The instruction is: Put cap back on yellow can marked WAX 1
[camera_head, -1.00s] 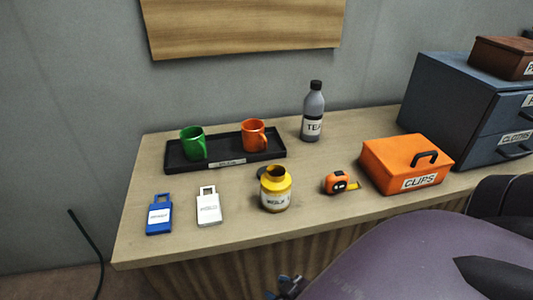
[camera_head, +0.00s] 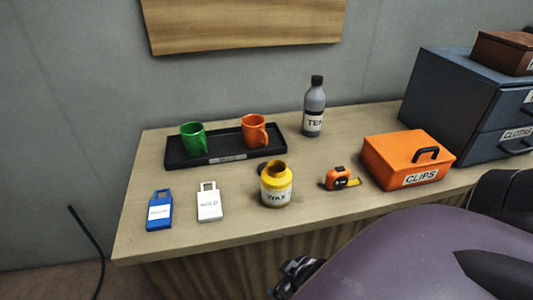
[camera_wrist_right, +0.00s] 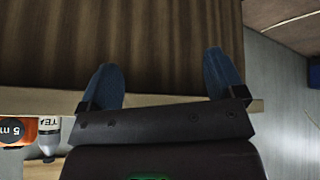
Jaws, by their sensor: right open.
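The yellow can (camera_head: 276,187) stands upright near the middle of the table, labelled WAX; any number is too small to read. Its dark mouth is open, with no cap on it. A dark round piece (camera_head: 262,168), perhaps the cap, lies just behind the can and is partly hidden by it. My right gripper (camera_head: 292,272) is low in front of the table, nearer than the can and below the tabletop edge. In the right wrist view its two blue fingers (camera_wrist_right: 162,70) are apart and empty against the wooden table front. My left gripper is out of view.
A black tray (camera_head: 180,164) holds green and orange mugs. Behind stands a TEA bottle (camera_head: 314,105). A tape measure (camera_head: 338,178) and orange CLIPS box (camera_head: 405,160) are right of the can. White (camera_head: 209,204) and blue (camera_head: 159,212) tags lie left. The front strip is clear.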

